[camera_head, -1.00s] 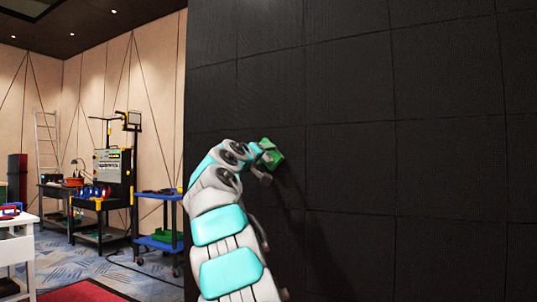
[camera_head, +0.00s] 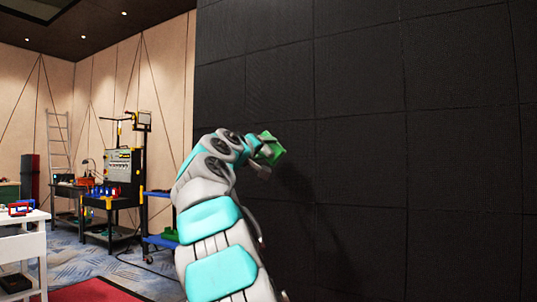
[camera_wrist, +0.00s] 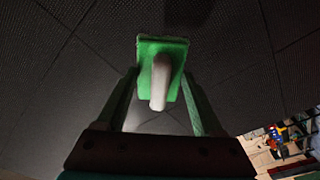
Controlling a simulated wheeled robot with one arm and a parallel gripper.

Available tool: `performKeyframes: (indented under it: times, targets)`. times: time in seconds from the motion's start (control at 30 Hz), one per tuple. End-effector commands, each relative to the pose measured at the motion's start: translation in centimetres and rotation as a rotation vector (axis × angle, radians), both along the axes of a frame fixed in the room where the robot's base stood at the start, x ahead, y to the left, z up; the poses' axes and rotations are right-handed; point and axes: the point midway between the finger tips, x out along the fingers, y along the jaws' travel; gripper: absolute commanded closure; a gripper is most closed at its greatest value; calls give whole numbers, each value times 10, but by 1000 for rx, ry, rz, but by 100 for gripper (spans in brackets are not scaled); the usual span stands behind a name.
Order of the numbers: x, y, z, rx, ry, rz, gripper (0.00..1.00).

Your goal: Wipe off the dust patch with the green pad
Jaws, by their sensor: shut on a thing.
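The green pad (camera_head: 270,148) is a small block with a pale grey handle, which shows in the wrist view (camera_wrist: 160,82). My gripper (camera_wrist: 160,90) is shut on the handle, with one finger on each side. The pad's green plate (camera_wrist: 176,50) faces the black video wall (camera_head: 365,160) and is very close to it; I cannot tell whether it touches. I cannot make out a dust patch on the wall in either view. The wall behind the pad and my arm is hidden in the head view.
The wall is flat panels with thin seams, and its left edge is left of my gripper. Beyond it are a blue cart (camera_head: 160,240), a dark workbench (camera_head: 108,203), a white table (camera_head: 22,240) and a ladder (camera_head: 58,145). The wall's right side is clear.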

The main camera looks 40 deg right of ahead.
Motion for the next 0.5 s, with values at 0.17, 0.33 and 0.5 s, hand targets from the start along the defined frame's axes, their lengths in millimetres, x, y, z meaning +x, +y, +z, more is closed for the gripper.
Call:
performKeyframes:
  times: [0.17, 0.33, 0.5]
  targets:
    - [-1, 3, 1, -1, -2, 0, 83]
    - [-2, 3, 1, -1, -2, 0, 83]
    - [-5, 11, 1, -3, -2, 1, 83]
